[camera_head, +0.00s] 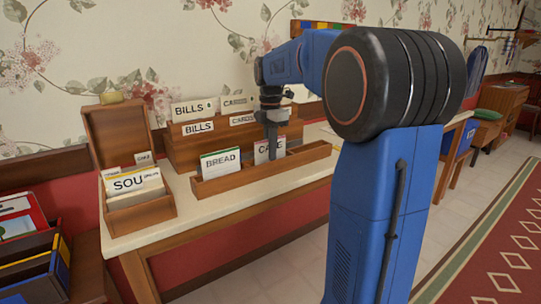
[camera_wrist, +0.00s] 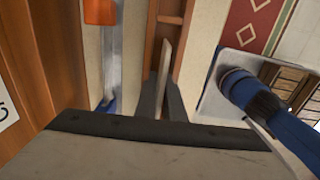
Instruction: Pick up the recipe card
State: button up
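Two labelled recipe cards stand in a long, low wooden tray (camera_head: 235,182) on the table: the BREAD card (camera_head: 220,163) at left and the CAKE card (camera_head: 262,152) at right. My gripper (camera_head: 271,150) points down at the CAKE card and covers part of its lettering. In the wrist view, the grey fingers (camera_wrist: 164,103) lie on either side of a thin pale upright edge (camera_wrist: 165,58), apparently the CAKE card. Whether the fingers press on it cannot be told. The tray also shows in the wrist view (camera_wrist: 185,50).
An open wooden box (camera_head: 140,215) with SOUP-like cards (camera_head: 132,181) stands at left. A stepped wooden holder (camera_head: 185,152) with BILLS and CARDS dividers stands close behind the tray, before the wall. The table front (camera_head: 240,206) is bare. Coloured folders (camera_head: 30,250) are at lower left.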

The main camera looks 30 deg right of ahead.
grip_shut()
